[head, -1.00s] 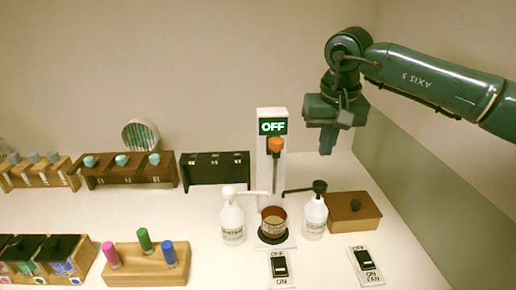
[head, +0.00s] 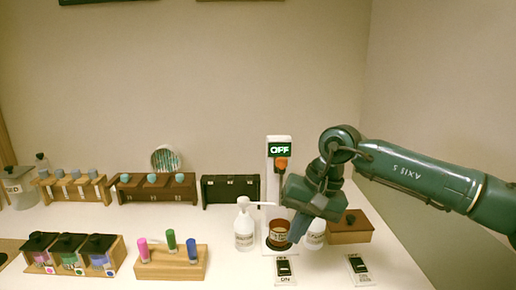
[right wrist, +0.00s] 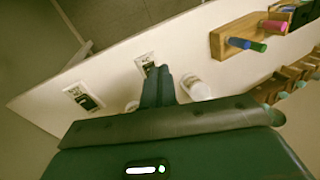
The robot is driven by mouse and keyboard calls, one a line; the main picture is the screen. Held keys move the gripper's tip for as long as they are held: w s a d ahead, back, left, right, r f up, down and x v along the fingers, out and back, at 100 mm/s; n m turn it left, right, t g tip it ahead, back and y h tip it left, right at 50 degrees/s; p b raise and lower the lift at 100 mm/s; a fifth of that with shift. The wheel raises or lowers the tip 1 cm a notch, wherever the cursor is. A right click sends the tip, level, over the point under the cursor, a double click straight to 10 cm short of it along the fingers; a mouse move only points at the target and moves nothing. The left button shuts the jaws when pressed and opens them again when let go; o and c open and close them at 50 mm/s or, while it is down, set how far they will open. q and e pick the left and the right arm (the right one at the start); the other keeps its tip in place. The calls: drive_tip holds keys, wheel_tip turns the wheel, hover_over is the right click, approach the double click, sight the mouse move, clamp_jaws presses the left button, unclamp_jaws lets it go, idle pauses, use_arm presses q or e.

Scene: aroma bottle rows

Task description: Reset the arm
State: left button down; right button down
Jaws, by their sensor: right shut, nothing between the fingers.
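My right gripper (head: 296,232) is green with dark fingers. In the head view it hangs over the right part of the table, in front of the mixer stand (head: 278,185) with its "OFF" sign. My left gripper is not in view.
A jar (head: 279,232) stands at the base of the mixer, with another pump bottle (head: 244,228) to its left. A brown box (head: 350,234) is at the right. Two switches (head: 284,269) lie in front. Racks of bottles and a wooden block (head: 170,264) with three coloured vials fill the left.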

drive_tip(key=s+a+m+g+y, duration=0.2)
drive_tip(key=s+a+m+y, duration=1)
drive_tip(key=a+m+y, duration=0.6)
drive_tip(key=w+d+f+m+t+h, duration=0.2)
drive_tip(key=d+f+m+t+h, duration=0.55)
drive_tip(key=m, duration=0.85)
drive_tip(key=w+d+f+m+t+h, duration=0.2)
drive_tip(key=d+f+m+t, duration=0.25)
drive_tip(key=m+t, duration=0.9)
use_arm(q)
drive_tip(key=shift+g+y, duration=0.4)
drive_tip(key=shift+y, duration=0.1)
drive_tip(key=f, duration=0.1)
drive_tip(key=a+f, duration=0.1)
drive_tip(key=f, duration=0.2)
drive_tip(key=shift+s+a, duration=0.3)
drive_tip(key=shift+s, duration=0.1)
use_arm(e)
drive_tip(key=s+d+f+m+g+h, duration=0.4)
drive_tip(key=s+d+f+m, duration=0.2)
drive_tip(key=f+m, duration=0.3)
drive_tip(key=s+d+f+m+g+h, duration=0.4)
drive_tip(key=s+f+m, duration=0.4)
drive_tip(key=f+m, duration=0.2)
drive_tip(key=d+m+h, duration=0.1)
drive_tip(key=d, duration=0.1)
drive_tip(key=shift+s+d+g, duration=0.15)
drive_tip(key=shift+d+g, duration=0.25)
